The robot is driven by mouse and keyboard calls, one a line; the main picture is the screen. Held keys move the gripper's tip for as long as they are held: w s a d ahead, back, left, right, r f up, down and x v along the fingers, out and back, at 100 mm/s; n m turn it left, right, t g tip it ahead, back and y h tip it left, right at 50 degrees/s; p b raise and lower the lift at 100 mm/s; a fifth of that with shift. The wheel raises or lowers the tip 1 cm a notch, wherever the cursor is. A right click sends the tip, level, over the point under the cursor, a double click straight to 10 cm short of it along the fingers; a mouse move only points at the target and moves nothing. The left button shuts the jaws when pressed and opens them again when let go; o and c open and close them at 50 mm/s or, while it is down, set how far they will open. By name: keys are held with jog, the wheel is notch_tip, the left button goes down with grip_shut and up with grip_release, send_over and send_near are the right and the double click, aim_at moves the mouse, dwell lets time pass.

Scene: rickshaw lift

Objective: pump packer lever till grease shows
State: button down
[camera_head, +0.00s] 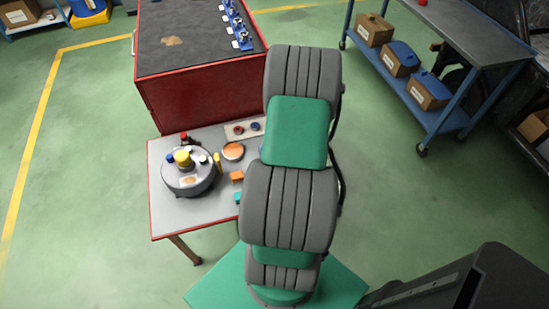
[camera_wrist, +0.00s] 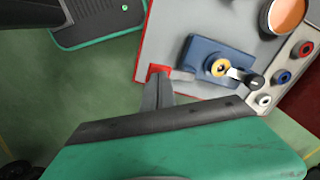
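In the wrist view, a blue block (camera_wrist: 206,52) lies on the grey table top. It carries a yellow ring (camera_wrist: 220,68) and a short metal lever with a black knob (camera_wrist: 257,82), which looks like the packer lever. My gripper (camera_wrist: 158,80) reaches over the table edge left of the block, its dark fingers close together and apart from the lever. A small red patch shows at the fingertips; I cannot tell what it belongs to. No grease is visible. In the head view my arm hides the gripper and block.
A grey drum (camera_head: 189,178) with coloured caps stands on the red-edged table (camera_head: 165,216). An orange-topped round tin (camera_wrist: 285,15) and a strip with coloured rings (camera_wrist: 290,75) lie near the block. A red cabinet (camera_head: 200,98) stands behind; a blue shelf cart (camera_head: 440,110) stands right. Floor at left is clear.

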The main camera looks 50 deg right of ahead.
jog(key=shift+f+b, duration=1.05)
jog(key=shift+f, duration=0.4)
notch_tip(320, 180, up, 9)
jog(key=p, duration=0.6)
jog(key=shift+f+p, duration=0.1)
jog(key=shift+p, duration=0.25)
jog(key=shift+f, duration=0.1)
